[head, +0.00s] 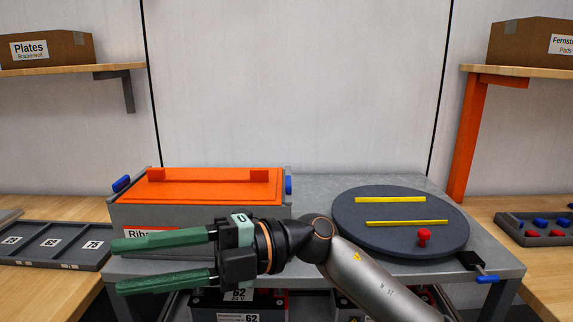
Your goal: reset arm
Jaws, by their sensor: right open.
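My right gripper (165,262) is in the lower left of the head view, with its arm coming in from the lower right. Its two green fingers point left and are spread apart, with nothing between them. It is in front of a grey box with an orange lid (215,188), and hides part of the box's front and label. I cannot tell the exact gap between gripper and box. My left gripper is not in view.
A round dark turntable (352,235) with yellow strips and a red knob (424,237) is on the grey table (312,185). A compartment tray (50,262) lies left. A tray of blue and red parts (507,232) lies right. Batteries (240,312) stand below.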

